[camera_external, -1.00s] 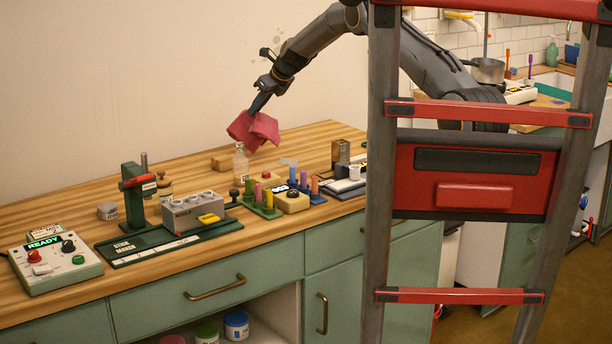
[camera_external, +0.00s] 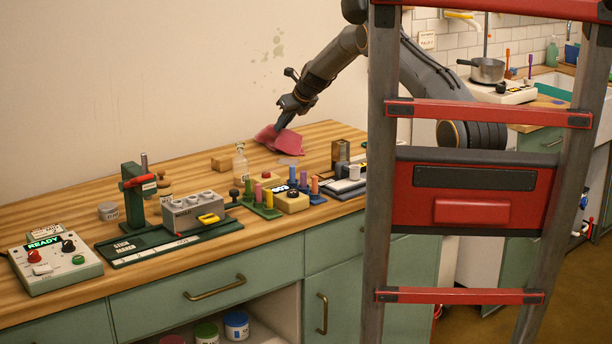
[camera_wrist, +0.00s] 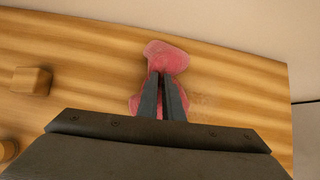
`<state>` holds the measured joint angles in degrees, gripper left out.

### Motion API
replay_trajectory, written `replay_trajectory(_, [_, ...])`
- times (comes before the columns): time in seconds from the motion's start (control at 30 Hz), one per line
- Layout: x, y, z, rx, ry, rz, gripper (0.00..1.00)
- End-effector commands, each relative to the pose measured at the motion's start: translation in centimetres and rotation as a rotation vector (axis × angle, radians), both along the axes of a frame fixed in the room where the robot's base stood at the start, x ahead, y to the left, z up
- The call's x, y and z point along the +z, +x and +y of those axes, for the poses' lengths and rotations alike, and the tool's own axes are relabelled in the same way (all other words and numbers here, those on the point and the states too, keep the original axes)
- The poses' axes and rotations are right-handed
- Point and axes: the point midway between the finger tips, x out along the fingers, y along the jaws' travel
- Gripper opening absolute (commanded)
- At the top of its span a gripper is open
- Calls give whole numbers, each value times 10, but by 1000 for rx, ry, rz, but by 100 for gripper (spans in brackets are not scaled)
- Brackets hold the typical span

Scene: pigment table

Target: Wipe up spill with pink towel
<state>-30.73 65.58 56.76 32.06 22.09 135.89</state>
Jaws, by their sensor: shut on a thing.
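The pink towel (camera_external: 286,142) is bunched at the back right of the wooden worktop, at or just above its surface. It also shows in the wrist view (camera_wrist: 166,58), spread on both sides of the fingers. My gripper (camera_external: 281,124) points down and is shut on the towel; its dark fingers (camera_wrist: 161,85) reach onto the pink cloth in the wrist view. A faint greyish patch, which looks like the spill (camera_external: 289,161), shows on the wood just in front of the towel. A faint darker patch (camera_wrist: 203,100) lies right of the fingers in the wrist view.
A small wooden block (camera_external: 221,163) and a clear bottle (camera_external: 240,163) stand left of the towel. Coloured pegs in stands (camera_external: 263,204) and a dark box (camera_external: 341,152) stand in front. The back worktop (camera_external: 335,130) right of the towel is bare. A red-and-grey ladder (camera_external: 470,195) blocks part of the view.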

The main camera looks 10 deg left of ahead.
Motion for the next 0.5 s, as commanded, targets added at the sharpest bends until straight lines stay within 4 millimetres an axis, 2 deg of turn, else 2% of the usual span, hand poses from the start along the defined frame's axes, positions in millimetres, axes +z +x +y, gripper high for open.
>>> replay_trajectory(0.03, [-9, 0, 0, -1, 0, 1, 0])
replay_trajectory(0.3, [-35, 0, 0, 0, -1, 1, 0])
replay_trajectory(0.33, [-32, 0, 0, 0, 0, 0, 11])
replay_trajectory(0.5, [-31, 0, 0, 0, 0, 0, 40])
